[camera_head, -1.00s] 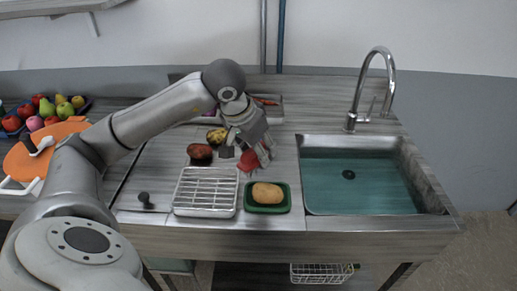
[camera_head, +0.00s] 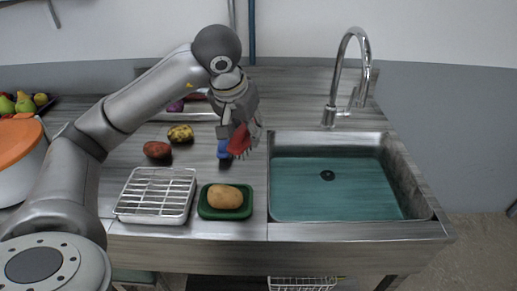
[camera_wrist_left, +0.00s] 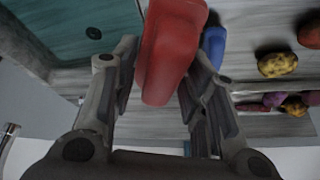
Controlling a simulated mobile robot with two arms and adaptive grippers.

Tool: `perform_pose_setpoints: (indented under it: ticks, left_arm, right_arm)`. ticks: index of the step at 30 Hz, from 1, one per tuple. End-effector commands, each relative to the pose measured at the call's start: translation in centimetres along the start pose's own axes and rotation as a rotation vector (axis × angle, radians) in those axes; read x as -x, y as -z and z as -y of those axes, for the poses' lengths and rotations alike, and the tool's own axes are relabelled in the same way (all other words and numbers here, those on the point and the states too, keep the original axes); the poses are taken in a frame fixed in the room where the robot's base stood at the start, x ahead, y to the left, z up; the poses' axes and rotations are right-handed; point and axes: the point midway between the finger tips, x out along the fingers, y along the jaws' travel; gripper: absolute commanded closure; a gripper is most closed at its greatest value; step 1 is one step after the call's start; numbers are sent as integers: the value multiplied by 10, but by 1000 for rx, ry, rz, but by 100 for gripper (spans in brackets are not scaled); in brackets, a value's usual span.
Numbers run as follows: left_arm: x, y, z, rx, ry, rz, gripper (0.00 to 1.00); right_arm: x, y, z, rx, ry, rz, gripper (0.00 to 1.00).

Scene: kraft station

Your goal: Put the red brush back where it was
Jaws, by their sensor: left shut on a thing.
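The red brush (camera_head: 240,141) is held between the fingers of my left gripper (camera_head: 243,130), above the counter left of the sink. In the left wrist view the red brush (camera_wrist_left: 168,50) fills the space between the two fingers of the left gripper (camera_wrist_left: 160,85). A blue object (camera_head: 223,149) stands on the counter just beside the brush. It also shows behind the right finger in the left wrist view (camera_wrist_left: 214,45). I cannot tell whether the brush touches the counter. My right gripper is not in view.
A green tray (camera_head: 204,211) with a potato (camera_head: 225,197) and a wire rack (camera_head: 155,194) stand at the counter's front. Potatoes (camera_head: 157,150) lie behind the rack. The sink (camera_head: 340,190) with its tall faucet (camera_head: 335,100) is to the right. An orange-lidded pot (camera_head: 18,150) is at left.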

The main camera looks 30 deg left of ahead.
Motion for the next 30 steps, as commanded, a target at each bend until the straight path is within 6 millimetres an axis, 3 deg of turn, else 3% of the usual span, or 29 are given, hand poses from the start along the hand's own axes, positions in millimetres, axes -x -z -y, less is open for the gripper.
perform_pose_setpoints:
  ticks: [6,9,14,18,23,30]
  left_arm:
    - [-35,35,12,6,0,7,85]
    - [-55,52,18,5,-1,6,85]
    - [-93,66,25,3,1,8,85]
    - [-118,74,29,1,1,4,85]
    - [-131,78,31,1,0,0,85]
    - [-157,71,32,0,-1,5,85]
  right_arm:
    - [18,-40,20,-1,24,63,60]
    - [25,-49,30,-1,36,77,60]
    - [31,-43,32,0,40,68,60]
    - [34,-24,26,1,32,42,60]
    - [34,-14,19,-2,24,25,60]
    - [47,-22,16,-2,21,40,60]
